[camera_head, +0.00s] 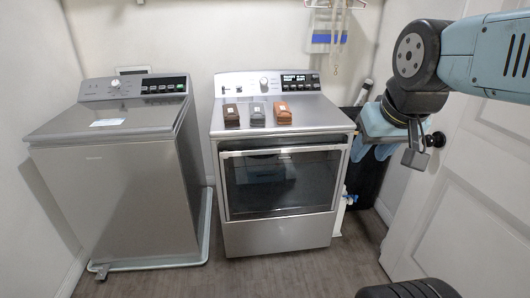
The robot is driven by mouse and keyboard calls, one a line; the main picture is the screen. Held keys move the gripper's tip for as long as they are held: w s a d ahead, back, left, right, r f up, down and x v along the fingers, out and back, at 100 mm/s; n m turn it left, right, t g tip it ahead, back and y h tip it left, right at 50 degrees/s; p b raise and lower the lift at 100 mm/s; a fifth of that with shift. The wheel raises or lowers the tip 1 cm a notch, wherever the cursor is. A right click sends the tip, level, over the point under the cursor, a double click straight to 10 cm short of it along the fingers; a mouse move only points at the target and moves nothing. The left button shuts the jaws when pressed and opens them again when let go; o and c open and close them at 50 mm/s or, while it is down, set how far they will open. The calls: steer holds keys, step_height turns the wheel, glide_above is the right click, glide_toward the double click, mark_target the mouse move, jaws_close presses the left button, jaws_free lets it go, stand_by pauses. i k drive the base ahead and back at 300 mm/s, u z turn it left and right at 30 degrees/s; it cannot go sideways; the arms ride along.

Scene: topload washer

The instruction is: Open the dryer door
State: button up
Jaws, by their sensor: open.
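The dryer (275,238) stands in the middle of the view, grey with a control panel at its back. Its door (280,183) has a dark glass window in a silver frame and looks shut, with a bar along its top edge. My gripper (369,150) is at the right, beside the dryer's upper right front corner, with its light blue fingers pointing down. It is open and holds nothing that I can see. It appears apart from the door, though its exact depth is hard to tell.
A topload washer (118,195) stands left of the dryer. Three small boxes, brown (231,116), grey (256,115) and orange (282,113), sit on the dryer top. A white room door (460,205) with a black knob (436,139) is at the right. Floor (290,275) before the dryer is clear.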

mark_target(265, 181)
steer(key=u, duration=0.15)
steer(key=i, duration=1)
steer(key=z, duration=0.05)
